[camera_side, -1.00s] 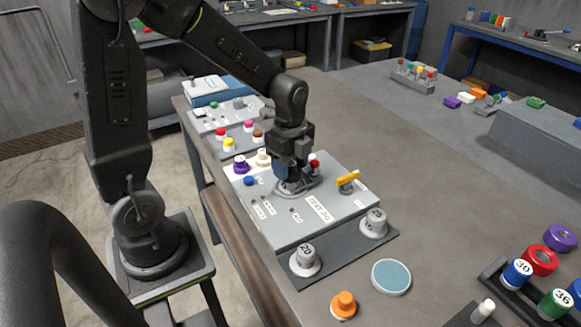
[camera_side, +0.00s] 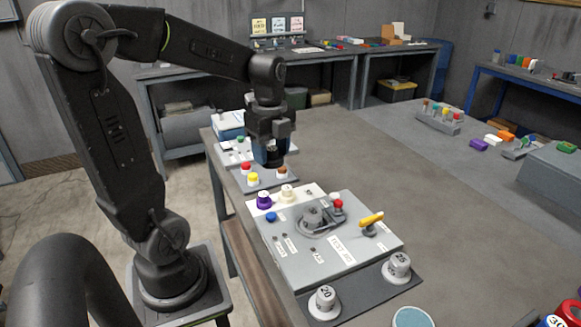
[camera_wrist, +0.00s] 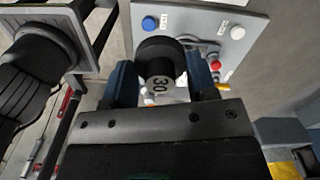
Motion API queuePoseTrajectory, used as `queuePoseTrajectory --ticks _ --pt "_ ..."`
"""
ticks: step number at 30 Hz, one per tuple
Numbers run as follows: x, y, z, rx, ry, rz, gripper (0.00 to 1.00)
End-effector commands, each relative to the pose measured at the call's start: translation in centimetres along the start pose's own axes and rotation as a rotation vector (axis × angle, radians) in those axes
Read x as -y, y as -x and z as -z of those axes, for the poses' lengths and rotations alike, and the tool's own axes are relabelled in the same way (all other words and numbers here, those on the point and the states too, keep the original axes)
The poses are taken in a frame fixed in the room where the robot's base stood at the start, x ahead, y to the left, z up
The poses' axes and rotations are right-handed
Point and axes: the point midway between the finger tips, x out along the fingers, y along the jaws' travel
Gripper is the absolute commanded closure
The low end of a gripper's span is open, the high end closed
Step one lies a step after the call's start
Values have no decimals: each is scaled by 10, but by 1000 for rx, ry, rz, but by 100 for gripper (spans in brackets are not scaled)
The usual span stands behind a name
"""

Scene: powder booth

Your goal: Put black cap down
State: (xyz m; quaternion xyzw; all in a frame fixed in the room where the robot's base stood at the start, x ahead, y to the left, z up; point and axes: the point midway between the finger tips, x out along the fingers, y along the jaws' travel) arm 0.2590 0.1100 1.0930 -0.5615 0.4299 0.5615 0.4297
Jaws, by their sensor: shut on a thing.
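My gripper (camera_side: 271,163) is shut on the black cap (camera_side: 273,156) and holds it above the small grey tray with coloured caps (camera_side: 262,187). The tray carries red (camera_side: 246,167), yellow (camera_side: 252,178) and brown (camera_side: 282,170) caps. The part of the tray behind the fingers is hidden. The grey test jig (camera_side: 345,262) stands nearer the side camera, with a bare grey round fitting (camera_side: 312,216) on top.
On the jig are a yellow handle (camera_side: 371,220), a red knob (camera_side: 337,204) and a blue button (camera_side: 271,217). A purple cap (camera_side: 264,201) and a cream cap (camera_side: 287,193) stand at its far left.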

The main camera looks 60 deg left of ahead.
Motion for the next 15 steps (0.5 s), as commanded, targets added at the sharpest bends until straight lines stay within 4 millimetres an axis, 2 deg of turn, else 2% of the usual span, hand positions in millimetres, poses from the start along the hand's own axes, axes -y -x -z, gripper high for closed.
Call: queuePoseTrajectory --ticks 5,12,15 --pt "10 -1 -25 -1 136 -4 70" --pt "43 -26 -78 -2 562 -8 70" --pt "51 -35 -94 -2 691 -6 70"
